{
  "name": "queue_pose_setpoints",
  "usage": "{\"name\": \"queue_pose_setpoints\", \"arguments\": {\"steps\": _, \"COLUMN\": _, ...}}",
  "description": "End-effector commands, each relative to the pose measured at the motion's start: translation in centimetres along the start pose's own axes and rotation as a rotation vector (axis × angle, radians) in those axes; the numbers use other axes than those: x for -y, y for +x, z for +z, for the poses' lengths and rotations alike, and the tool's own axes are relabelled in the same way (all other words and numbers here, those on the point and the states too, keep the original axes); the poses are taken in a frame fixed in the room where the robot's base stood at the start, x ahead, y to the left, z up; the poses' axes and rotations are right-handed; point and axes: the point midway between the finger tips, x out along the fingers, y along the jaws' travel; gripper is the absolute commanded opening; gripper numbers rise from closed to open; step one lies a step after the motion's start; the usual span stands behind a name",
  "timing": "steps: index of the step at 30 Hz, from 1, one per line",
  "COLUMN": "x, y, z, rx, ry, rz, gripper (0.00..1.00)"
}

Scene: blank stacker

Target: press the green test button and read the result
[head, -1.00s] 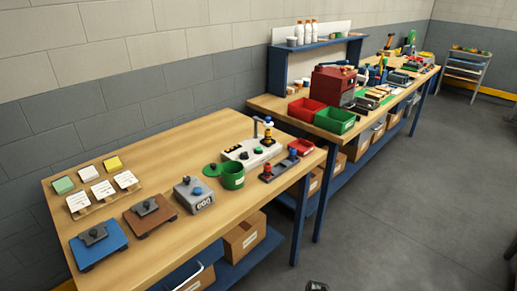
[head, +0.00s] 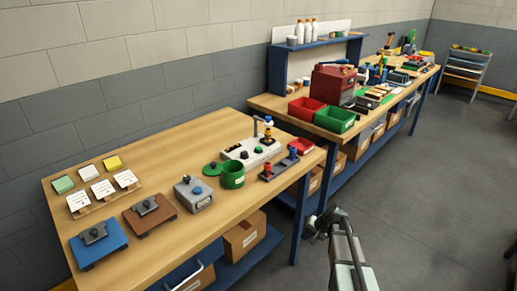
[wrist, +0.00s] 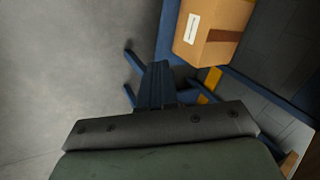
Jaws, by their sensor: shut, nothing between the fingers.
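A white tester box (head: 238,155) stands on the near wooden bench in the head view. A green button (head: 258,150) shows on its top, with a dark button beside it. A post with a blue-topped part (head: 268,121) rises at its back. Any result on it is too small to read. My gripper (head: 314,226) is off the bench's right side, over the floor, apart from the tester. It is shut and empty. The wrist view shows the dark gripper body with narrow fingers in front, and no tester.
Blue bench legs (head: 301,215) are close to my gripper. A cardboard box (wrist: 215,30) shows in the wrist view.

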Motion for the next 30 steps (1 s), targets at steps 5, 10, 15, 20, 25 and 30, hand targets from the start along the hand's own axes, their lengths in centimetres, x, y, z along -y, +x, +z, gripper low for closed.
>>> {"name": "queue_pose_setpoints", "arguments": {"steps": 5, "x": 2.7, "y": -3.9, "z": -5.6, "rx": -0.089, "ry": 0.013, "rz": -0.069, "gripper": 0.0}}
{"name": "queue_pose_setpoints", "arguments": {"steps": 10, "x": 5.3, "y": -8.1, "z": -10.3, "rx": -0.169, "ry": 0.023, "rz": -0.135, "gripper": 0.0}}
{"name": "queue_pose_setpoints", "arguments": {"steps": 15, "x": 7.8, "y": -12.8, "z": -14.6, "rx": -0.246, "ry": 0.03, "rz": -0.201, "gripper": 0.0}}
{"name": "queue_pose_setpoints", "arguments": {"steps": 20, "x": 9.9, "y": -17.3, "z": -18.1, "rx": -0.314, "ry": 0.033, "rz": -0.26, "gripper": 0.0}}
{"name": "queue_pose_setpoints", "arguments": {"steps": 25, "x": 12.3, "y": -22.4, "z": -21.4, "rx": -0.382, "ry": 0.033, "rz": -0.32, "gripper": 0.0}}
{"name": "queue_pose_setpoints", "arguments": {"steps": 30, "x": 14.7, "y": -27.7, "z": -24.3, "rx": -0.447, "ry": 0.025, "rz": -0.373, "gripper": 0.0}}
